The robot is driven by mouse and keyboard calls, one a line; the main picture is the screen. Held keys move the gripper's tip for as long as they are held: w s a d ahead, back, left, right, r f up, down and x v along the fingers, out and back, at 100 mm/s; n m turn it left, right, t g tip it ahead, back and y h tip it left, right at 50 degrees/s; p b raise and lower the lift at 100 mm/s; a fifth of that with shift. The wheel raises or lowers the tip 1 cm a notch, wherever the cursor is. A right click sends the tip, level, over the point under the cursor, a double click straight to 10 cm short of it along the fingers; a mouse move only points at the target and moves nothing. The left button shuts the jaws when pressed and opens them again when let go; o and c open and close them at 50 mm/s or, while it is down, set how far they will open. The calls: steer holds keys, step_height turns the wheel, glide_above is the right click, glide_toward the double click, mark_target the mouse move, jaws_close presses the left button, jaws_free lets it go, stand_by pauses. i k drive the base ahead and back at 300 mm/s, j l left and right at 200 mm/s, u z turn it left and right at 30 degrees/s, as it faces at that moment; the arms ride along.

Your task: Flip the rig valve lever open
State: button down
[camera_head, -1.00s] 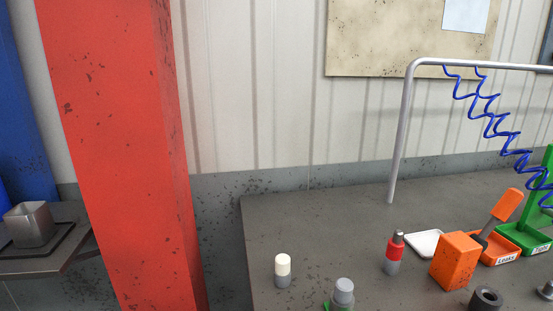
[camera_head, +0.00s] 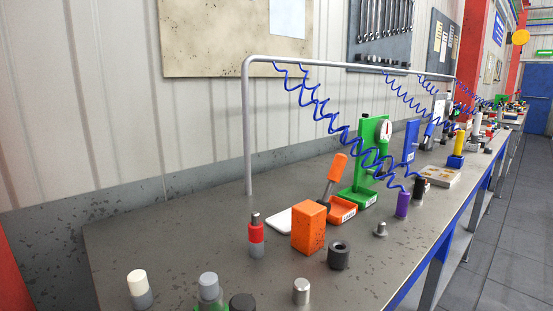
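An orange block (camera_head: 309,228) stands on the workbench near the middle of the view. An orange lever handle (camera_head: 337,167) on a dark stem rises from behind it and tilts up to the right. The stem's lower end is hidden by the block, so I cannot tell what it is fixed to. A green stand (camera_head: 370,140) with a round gauge (camera_head: 384,132) stands behind and to the right, and blue coiled hose crosses in front of it. I cannot make out a separate valve lever on that stand. My gripper is not in view.
The grey workbench (camera_head: 140,240) runs away to the right. A metal rail (camera_head: 249,130) rises from it. A red-and-grey cylinder (camera_head: 256,240), a black ring (camera_head: 339,255) and a white-topped cylinder (camera_head: 139,285) stand near the block. The aisle floor (camera_head: 500,230) at the right looks clear.

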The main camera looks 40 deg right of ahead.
mark_target(382, 143)
steer(key=l+z, duration=0.15)
steer(key=z, duration=0.65)
